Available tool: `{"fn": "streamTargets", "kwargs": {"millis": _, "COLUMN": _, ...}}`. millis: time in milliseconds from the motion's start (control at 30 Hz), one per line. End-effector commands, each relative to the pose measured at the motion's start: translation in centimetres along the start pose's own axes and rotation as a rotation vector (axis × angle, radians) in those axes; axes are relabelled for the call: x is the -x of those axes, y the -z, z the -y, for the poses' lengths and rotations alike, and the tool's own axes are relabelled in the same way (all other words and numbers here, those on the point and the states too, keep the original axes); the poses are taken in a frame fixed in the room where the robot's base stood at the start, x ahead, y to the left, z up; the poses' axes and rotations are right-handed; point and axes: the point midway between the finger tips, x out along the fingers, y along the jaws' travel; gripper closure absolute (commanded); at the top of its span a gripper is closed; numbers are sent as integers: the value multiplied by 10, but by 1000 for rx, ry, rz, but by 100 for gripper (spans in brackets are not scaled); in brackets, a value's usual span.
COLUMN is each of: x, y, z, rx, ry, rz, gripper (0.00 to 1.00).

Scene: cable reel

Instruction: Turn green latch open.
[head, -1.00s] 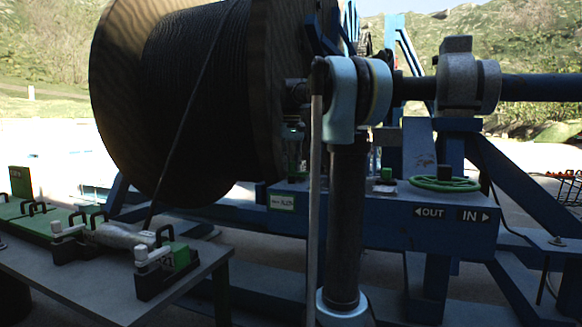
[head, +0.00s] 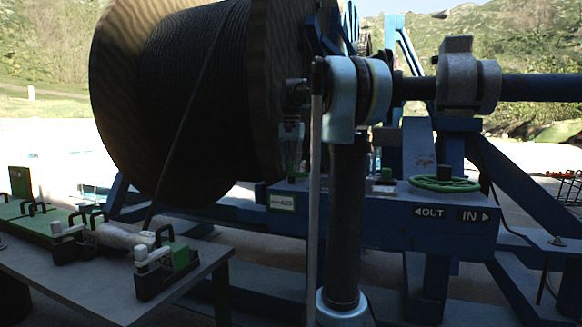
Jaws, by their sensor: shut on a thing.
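The green latch (head: 292,178) is a small green piece on top of the blue control box, at its left end in the head view. My gripper (head: 291,152) points down over it, just left of my arm's upright link. It is small and dim here. Its jaws look shut on the green latch, and the contact is partly hidden in shadow. The latch's exact angle cannot be made out.
The blue control box (head: 350,225) carries a green handwheel (head: 445,184) and another small green piece (head: 386,175). The large wooden cable reel (head: 268,90) stands close behind at left. A table (head: 60,275) with green clamps is at lower left.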

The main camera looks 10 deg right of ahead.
Motion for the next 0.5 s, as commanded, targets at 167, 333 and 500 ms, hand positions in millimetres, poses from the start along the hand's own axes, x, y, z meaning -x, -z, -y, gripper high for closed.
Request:
{"fn": "streamTargets", "kwargs": {"millis": 167, "x": 0, "y": 1, "z": 1, "rx": -4, "ry": 2, "rz": -3, "gripper": 100}}
{"fn": "streamTargets", "kwargs": {"millis": 333, "x": 0, "y": 1, "z": 1, "rx": -3, "ry": 2, "rz": -2, "gripper": 100}}
{"fn": "streamTargets", "kwargs": {"millis": 500, "x": 0, "y": 1, "z": 1, "rx": -3, "ry": 2, "rz": -1, "gripper": 57}}
